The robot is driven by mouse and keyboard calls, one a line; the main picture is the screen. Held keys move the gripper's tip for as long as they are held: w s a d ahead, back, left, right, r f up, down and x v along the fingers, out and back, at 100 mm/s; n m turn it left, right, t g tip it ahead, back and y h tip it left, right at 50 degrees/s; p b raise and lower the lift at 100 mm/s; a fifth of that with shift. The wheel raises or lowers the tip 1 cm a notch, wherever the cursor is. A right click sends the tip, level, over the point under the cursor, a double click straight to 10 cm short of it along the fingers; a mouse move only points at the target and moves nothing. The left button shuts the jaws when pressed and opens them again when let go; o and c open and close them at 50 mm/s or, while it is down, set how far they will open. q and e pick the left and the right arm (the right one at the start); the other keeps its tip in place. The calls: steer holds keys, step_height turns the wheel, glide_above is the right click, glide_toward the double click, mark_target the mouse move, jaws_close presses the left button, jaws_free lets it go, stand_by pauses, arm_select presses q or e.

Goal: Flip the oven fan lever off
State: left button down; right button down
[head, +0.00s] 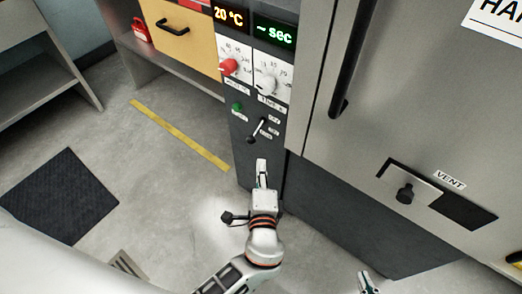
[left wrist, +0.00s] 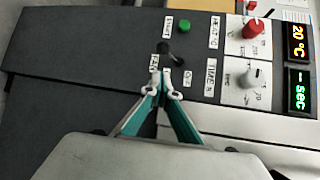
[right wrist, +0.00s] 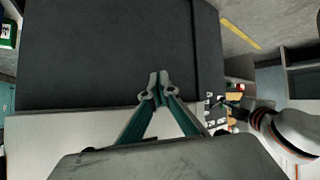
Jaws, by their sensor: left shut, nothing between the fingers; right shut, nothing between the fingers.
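The fan lever (head: 256,131) is a small black handle on the dark control panel, below the green button and beside small white labels. In the head view it slants down to the left. It also shows in the left wrist view (left wrist: 171,53), just beyond the fingertips, near a label that seems to read FAN. My left gripper (head: 261,165) is shut and empty, just below the lever; its tips (left wrist: 160,85) look apart from it. My right gripper (head: 366,280) is shut and empty, low in the head view, before the oven's dark lower front (right wrist: 110,55).
Above the lever are a green button (head: 237,107), a red knob (head: 229,66), a white-grey knob (head: 266,85) and lit displays (head: 275,34). The oven door handle (head: 352,60) and vent slider (head: 405,193) lie to the right. Open floor (head: 150,190) lies left.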

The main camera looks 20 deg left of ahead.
mark_target(255, 133)
arm_select(q)
steer(key=x, duration=0.9)
steer(key=shift+w+a+f+b, duration=0.15)
steer(key=shift+w+b, duration=0.15)
steer(key=shift+b, duration=0.15)
arm_select(e)
steer(key=shift+w+a+r, duration=0.2)
steer(key=shift+w+a, duration=0.05)
steer(key=shift+w, duration=0.15)
